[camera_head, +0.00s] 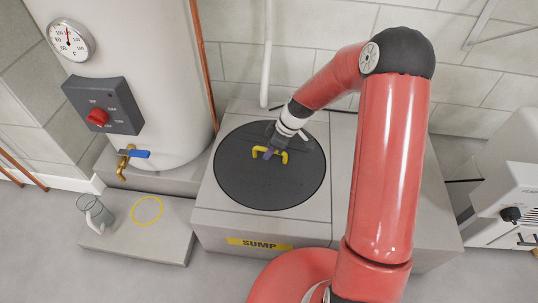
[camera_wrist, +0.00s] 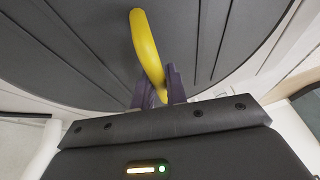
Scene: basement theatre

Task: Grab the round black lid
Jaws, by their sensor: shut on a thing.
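The round black lid (camera_head: 240,185) lies flat on top of the grey sump box, with a yellow handle (camera_head: 257,153) at its middle. In the head view my gripper (camera_head: 270,152) is at the handle, reaching in from the upper right. In the wrist view the lid's ribbed dark face (camera_wrist: 75,45) fills much of the picture. There the yellow handle (camera_wrist: 147,45) runs down between the two dark purple fingers of my gripper (camera_wrist: 158,90), which are shut on it. The lower end of the handle is partly hidden by the fingers.
The sump box (camera_head: 300,228) carries a yellow SUMP label. A white water heater (camera_head: 150,60) with a blue-handled tap (camera_head: 135,153) stands at left. A glass mug (camera_head: 95,213) and a yellow ring mark (camera_head: 147,210) are on a low slab. A white appliance (camera_head: 510,190) stands at right.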

